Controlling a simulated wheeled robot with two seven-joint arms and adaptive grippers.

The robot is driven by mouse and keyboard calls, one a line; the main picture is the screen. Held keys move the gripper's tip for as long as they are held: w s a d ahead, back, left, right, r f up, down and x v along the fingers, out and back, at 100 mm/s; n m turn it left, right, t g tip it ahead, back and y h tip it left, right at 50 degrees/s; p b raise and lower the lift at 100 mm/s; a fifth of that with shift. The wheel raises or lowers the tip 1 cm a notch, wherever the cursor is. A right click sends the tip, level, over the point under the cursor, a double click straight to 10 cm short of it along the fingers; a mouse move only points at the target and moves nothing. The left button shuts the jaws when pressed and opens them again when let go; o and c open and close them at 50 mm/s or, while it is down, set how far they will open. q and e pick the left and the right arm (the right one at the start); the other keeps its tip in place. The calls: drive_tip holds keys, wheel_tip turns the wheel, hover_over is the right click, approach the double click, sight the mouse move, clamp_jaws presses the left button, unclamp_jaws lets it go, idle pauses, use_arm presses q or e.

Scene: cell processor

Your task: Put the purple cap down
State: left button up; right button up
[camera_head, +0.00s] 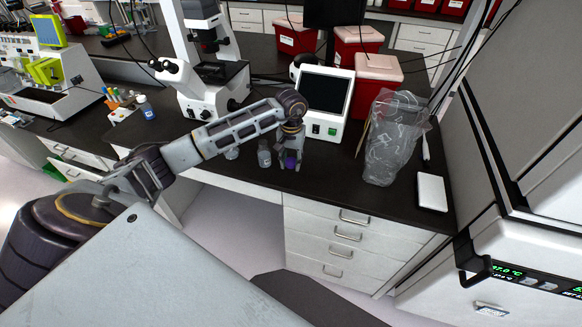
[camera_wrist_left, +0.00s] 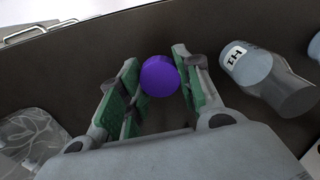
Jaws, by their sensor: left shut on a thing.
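The purple cap (camera_head: 290,163) is low at the front of the dark bench, below my left gripper's wrist. In the left wrist view the cap (camera_wrist_left: 159,76) is a round purple disc between the green-padded fingers. My left gripper (camera_head: 289,158) points down and is shut on the cap, close above the bench top. Whether the cap touches the bench cannot be told. My right gripper is not in view.
A white device with a dark screen (camera_head: 326,92) stands behind the gripper. A clear plastic bag (camera_head: 391,140) is to its right, with a white flat box (camera_head: 432,191) beyond. A microscope (camera_head: 212,92) is at left. Red bins (camera_head: 377,75) stand behind. Bench (camera_head: 325,178) is clear just right of the gripper.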

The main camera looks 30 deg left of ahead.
sight(291, 174)
use_arm(q)
drive_tip(key=shift+f, duration=0.9)
drive_tip(key=shift+f+p, duration=0.45)
drive_tip(key=shift+f, duration=0.45)
use_arm(e)
drive_tip(key=shift+a+r, duration=0.35)
drive_tip(key=shift+r, duration=0.1)
use_arm(q)
drive_tip(key=shift+f, duration=0.1)
use_arm(e)
drive_tip(key=shift+d, duration=0.1)
use_arm(q)
drive_tip(key=shift+f+b, duration=0.25)
drive_tip(key=shift+b, duration=0.1)
use_arm(e)
drive_tip(key=shift+d+f, duration=0.15)
drive_tip(key=shift+f, duration=0.15)
use_arm(q)
drive_tip(key=shift+f+b, duration=0.35)
drive_tip(key=shift+b, duration=0.1)
use_arm(e)
drive_tip(key=shift+f, duration=0.45)
